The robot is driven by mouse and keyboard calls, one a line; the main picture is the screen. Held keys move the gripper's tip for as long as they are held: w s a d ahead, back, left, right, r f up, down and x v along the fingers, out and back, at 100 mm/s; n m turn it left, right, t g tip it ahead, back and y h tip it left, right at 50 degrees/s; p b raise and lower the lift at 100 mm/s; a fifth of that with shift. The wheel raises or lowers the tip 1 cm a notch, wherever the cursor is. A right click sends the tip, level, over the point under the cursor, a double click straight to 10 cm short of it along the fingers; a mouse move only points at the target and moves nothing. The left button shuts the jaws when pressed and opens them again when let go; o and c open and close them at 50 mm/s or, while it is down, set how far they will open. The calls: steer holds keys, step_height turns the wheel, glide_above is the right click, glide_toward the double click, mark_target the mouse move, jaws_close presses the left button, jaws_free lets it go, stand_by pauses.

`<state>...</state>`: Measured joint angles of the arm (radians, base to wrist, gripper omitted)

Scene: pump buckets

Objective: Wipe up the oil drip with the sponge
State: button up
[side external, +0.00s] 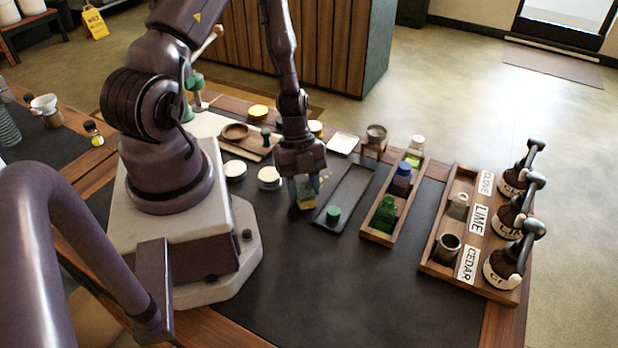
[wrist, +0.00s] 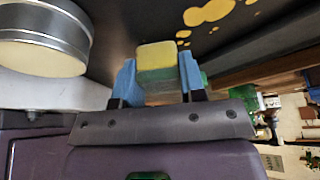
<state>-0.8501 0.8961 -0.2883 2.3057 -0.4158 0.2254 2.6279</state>
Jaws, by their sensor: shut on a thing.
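My gripper (side external: 306,188) is shut on the sponge (side external: 308,203), low over the dark table mat beside the dark tray. In the wrist view the sponge (wrist: 157,58), yellow with a green part, sits between the two blue fingertips of my gripper (wrist: 160,75). The oil drip (wrist: 208,12) shows in the wrist view as several yellow blotches on the dark surface, apart from the sponge. In the side view small yellow specks of the oil drip (side external: 326,175) show just right of my gripper. I cannot tell whether the sponge touches the mat.
A dark tray (side external: 355,190) with a green cap (side external: 333,214) lies right of my gripper. A wooden rack of bottles (side external: 378,237) and a wooden pump rack (side external: 432,262) stand further right. A round tin (side external: 269,178) is close on the left. The front mat is clear.

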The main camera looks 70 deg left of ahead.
mark_target(323, 177)
steer(key=shift+w+a+r, duration=0.1)
steer(key=shift+w+a, duration=1.75)
steer(key=shift+w, duration=0.05)
steer(key=shift+w+a, duration=1.1)
steer(key=shift+a, duration=0.05)
steer(key=shift+s+d+f, duration=0.2)
steer(key=shift+s+d, duration=1)
steer(key=shift+s+d+r, duration=0.15)
steer(key=shift+s+d, duration=0.8)
steer(key=shift+s+d+r, duration=0.1)
steer(key=shift+s+d, duration=0.8)
steer(key=shift+w+a+r, duration=0.1)
steer(key=shift+r, duration=3.95)
